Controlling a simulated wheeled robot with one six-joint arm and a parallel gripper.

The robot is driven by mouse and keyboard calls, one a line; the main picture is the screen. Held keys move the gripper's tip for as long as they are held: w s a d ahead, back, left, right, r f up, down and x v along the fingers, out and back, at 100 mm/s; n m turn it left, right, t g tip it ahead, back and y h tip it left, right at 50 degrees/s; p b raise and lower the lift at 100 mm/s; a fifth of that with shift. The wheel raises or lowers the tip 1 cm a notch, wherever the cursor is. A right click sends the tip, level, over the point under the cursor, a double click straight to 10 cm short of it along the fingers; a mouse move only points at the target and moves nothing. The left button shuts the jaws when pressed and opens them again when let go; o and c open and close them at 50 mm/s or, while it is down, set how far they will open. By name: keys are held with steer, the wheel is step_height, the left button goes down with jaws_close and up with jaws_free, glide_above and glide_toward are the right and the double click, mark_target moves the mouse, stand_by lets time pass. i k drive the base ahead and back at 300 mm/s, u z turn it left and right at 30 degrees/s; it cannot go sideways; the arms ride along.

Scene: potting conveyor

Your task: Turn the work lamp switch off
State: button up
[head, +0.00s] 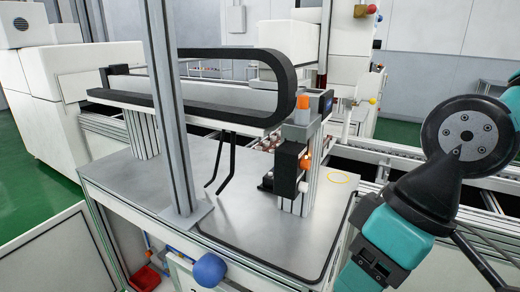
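I cannot clearly make out the work lamp or its switch in the head view. A post with a black block (287,160) and orange parts (305,161) stands on the grey work table (240,222); I cannot tell whether any of these is the switch. My teal and black arm (392,236) fills the right side and runs down out of the bottom edge. My gripper is not visible, so its opening and anything in it are hidden.
A grey upright post (171,110) stands at the table's front left. A black cable carrier (200,108) loops above the table, with two thin dark prongs (221,165) below it. A blue ball (210,269) is at the front edge. Conveyor rails (350,152) run behind.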

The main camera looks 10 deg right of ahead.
mark_target(303, 186)
steer(key=u, duration=1.75)
steer(key=k, duration=1.05)
steer(key=z, duration=1.65)
steer(key=i, duration=0.5)
steer(key=z, duration=0.05)
